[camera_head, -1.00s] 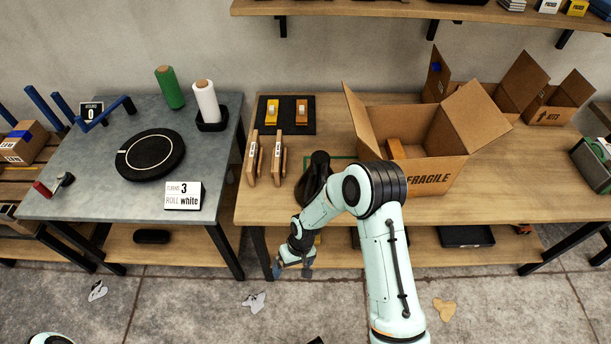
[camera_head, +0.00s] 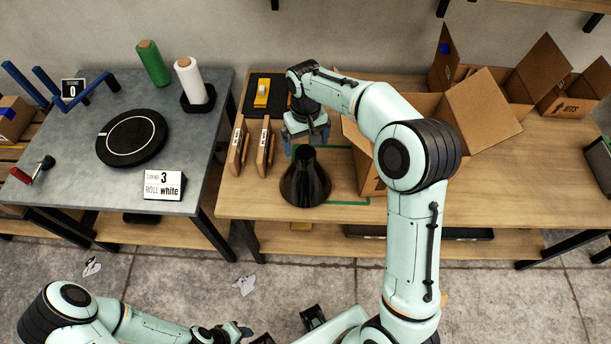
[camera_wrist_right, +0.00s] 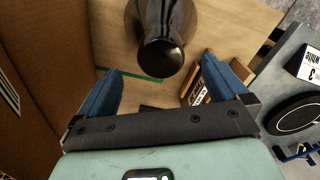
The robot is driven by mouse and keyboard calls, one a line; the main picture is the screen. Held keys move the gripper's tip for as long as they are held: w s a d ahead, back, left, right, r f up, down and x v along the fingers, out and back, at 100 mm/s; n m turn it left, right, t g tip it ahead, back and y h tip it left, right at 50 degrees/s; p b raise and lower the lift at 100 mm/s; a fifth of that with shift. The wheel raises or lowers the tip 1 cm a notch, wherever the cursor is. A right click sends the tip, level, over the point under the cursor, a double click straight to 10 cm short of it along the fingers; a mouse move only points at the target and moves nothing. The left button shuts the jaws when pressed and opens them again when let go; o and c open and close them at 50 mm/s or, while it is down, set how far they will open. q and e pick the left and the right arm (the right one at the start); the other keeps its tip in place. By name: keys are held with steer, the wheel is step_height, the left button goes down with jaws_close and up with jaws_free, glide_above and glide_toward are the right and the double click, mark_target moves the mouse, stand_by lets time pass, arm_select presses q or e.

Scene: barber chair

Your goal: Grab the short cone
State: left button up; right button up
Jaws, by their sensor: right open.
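A glossy black cone (camera_head: 306,184) with a wide base and a narrow open top stands upright on the wooden table, left of the large cardboard box. It also shows in the right wrist view (camera_wrist_right: 162,38), ahead of the fingers. My right gripper (camera_head: 306,140) is above the table at the far side of the cone, near its top. In the right wrist view its blue fingers (camera_wrist_right: 165,88) are spread with nothing between them. My left gripper (camera_head: 243,331) is low at the bottom of the head view, away from the table, and its jaw gap is unclear.
The open cardboard box (camera_head: 372,172) stands close right of my right gripper. Wooden pieces (camera_head: 240,147) stand left of the cone. The grey table (camera_head: 110,190) at left holds a black disc (camera_head: 132,138), a white roll (camera_head: 190,80) and a green roll (camera_head: 153,62).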

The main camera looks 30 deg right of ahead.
mark_target(306, 170)
step_height(306, 170, down, 2)
steer(key=shift+w+f, duration=0.1)
steer(key=shift+f, duration=0.05)
steer(key=shift+s+a+f, duration=0.1)
steer(key=shift+s+f, duration=0.05)
steer(key=shift+f, duration=1.25)
steer(key=shift+s+f, duration=0.1)
steer(key=shift+f, duration=1.25)
steer(key=shift+r, duration=0.1)
steer(key=c, duration=1.7)
